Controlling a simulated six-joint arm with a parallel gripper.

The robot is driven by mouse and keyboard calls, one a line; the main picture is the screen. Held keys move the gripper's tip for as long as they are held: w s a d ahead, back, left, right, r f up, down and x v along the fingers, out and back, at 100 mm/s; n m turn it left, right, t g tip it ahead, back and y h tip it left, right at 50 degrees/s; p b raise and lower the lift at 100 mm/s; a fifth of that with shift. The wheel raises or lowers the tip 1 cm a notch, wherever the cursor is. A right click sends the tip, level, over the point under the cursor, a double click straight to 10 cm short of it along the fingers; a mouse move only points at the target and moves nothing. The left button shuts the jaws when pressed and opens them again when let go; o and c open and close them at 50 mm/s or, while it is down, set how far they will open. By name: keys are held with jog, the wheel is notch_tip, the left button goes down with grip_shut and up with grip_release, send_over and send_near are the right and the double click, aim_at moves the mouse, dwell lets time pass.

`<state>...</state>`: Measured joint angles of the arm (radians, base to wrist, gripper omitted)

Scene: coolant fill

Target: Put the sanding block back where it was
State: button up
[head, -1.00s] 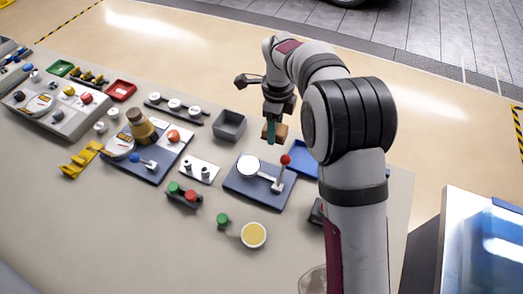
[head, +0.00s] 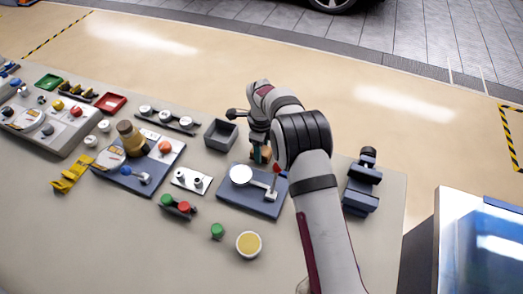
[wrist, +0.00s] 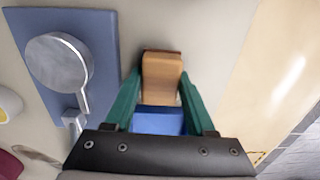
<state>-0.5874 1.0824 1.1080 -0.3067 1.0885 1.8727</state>
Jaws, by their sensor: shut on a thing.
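The sanding block, a tan-brown block (wrist: 162,72), is between the teal fingers of my gripper (wrist: 161,84) in the wrist view. My gripper is shut on it. In the head view my gripper (head: 259,155) is low over the table, behind the blue plate with the white disc, and the block (head: 267,153) shows only in part beside a finger. I cannot tell whether the block touches the table. A blue tray (wrist: 160,120) shows between the fingers, on the near side of the block in the wrist view. My arm hides most of it in the head view.
The blue plate (head: 238,203) with a white disc and red-knobbed lever stands close to my gripper. A grey open bin (head: 221,135) is to its left. A dark blue vise-like device (head: 361,186) stands right of my arm.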

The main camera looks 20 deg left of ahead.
jog(key=shift+f, duration=0.35)
jog(key=shift+f, duration=0.1)
jog(key=o, duration=1.3)
